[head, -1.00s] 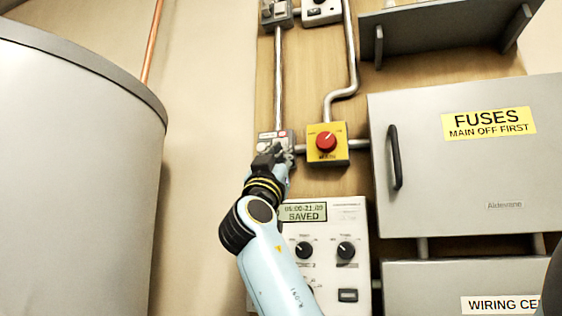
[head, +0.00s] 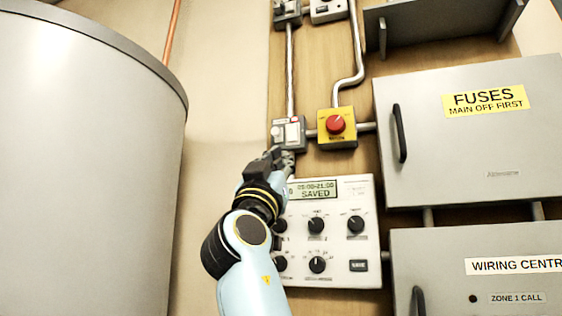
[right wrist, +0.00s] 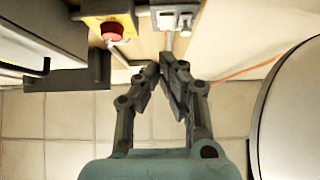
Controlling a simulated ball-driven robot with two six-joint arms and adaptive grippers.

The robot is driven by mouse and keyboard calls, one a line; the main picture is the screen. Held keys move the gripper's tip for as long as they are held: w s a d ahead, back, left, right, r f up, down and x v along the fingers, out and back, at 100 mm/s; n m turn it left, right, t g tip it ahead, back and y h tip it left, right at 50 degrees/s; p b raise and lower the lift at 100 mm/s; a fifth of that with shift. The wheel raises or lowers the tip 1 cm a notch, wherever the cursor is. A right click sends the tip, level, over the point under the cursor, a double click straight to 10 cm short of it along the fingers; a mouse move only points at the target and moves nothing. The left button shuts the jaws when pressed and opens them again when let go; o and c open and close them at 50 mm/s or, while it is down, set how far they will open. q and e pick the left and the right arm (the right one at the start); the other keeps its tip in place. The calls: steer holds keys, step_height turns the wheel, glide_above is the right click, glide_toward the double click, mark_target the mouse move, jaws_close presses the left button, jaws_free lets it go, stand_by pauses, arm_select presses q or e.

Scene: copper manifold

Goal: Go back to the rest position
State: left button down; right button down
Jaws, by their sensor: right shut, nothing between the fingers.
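My right gripper (head: 281,160) is in the middle of the head view, just below a small grey switch box (head: 290,134) with a white rocker. In the right wrist view, the gripper (right wrist: 162,68) is shut with its fingertips together and nothing between them. It looks apart from the wall board. The controller (head: 368,215) behind it has several dials and a display reading "SAVED"; my right arm covers part of its left side. My left gripper is not in view.
A large grey cylinder (head: 85,170) stands at the left. A yellow box with a red knob (head: 336,124) is right of the switch box. The grey fuses cabinet (head: 470,160) and wiring centre box (head: 450,245) are at the right. Tiled floor (right wrist: 70,130) shows below.

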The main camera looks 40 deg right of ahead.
stand_by(0.4)
steer(key=w+a+f+n+t+y, duration=0.15)
steer(key=w+f+n+y, duration=0.3)
steer(key=f, duration=0.55)
steer(key=w+f+n+t+y, duration=0.2)
steer(key=w+f+n+y, duration=0.15)
steer(key=w+f, duration=0.4)
steer(key=w+a+f+n+t+y, duration=0.1)
steer(key=w+f+n+y, duration=0.35)
steer(key=f, duration=0.65)
steer(key=s+a+f+n+g+y, duration=0.1)
steer(key=s+f+g+y, duration=0.2)
steer(key=f, duration=1.4)
steer(key=s+a+f+n+g+y, duration=0.1)
steer(key=s+f+g+y, duration=0.2)
steer(key=f, duration=1.4)
steer(key=s+a+f+g+y, duration=0.25)
steer(key=s+f+g, duration=0.25)
steer(key=s+f, duration=2)
steer(key=s+f+m+g+y, duration=0.1)
steer(key=s+f, duration=0.3)
steer(key=s, duration=1.1)
steer(key=s+f+g, duration=0.4)
steer(key=s+f, duration=0.1)
steer(key=s, duration=1)
steer(key=shift+s+f+m+y, duration=0.2)
steer(key=shift+f+m+y, duration=0.1)
steer(key=shift+m+y, duration=0.1)
